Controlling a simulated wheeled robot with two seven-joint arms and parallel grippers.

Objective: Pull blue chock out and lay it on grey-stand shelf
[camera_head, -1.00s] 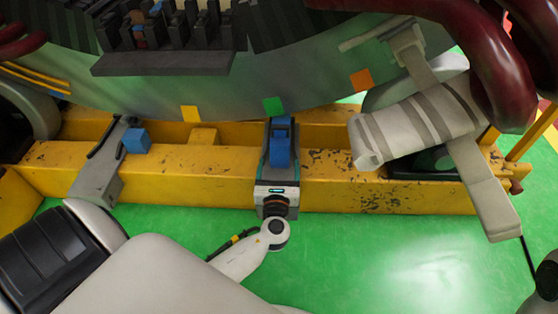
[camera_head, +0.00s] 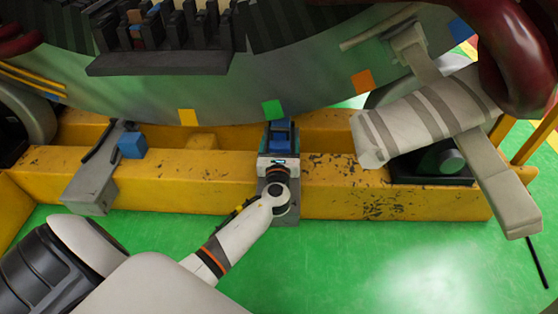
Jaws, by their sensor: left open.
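A blue chock (camera_head: 281,134) stands at the middle of the yellow beam, under the large round stator (camera_head: 330,85) and just below its green square. My left gripper (camera_head: 280,143) reaches up to it from the front. It is open, with its dark fingers around the chock's sides, and its body hides the chock's lower part. I cannot tell whether the fingers touch it. A grey stand (camera_head: 93,187) sits on the beam at the left, with another blue block (camera_head: 132,145) at its upper right. My right gripper is not in view.
The yellow beam (camera_head: 400,202) runs across the picture. The green floor (camera_head: 370,265) in front is clear at centre right.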

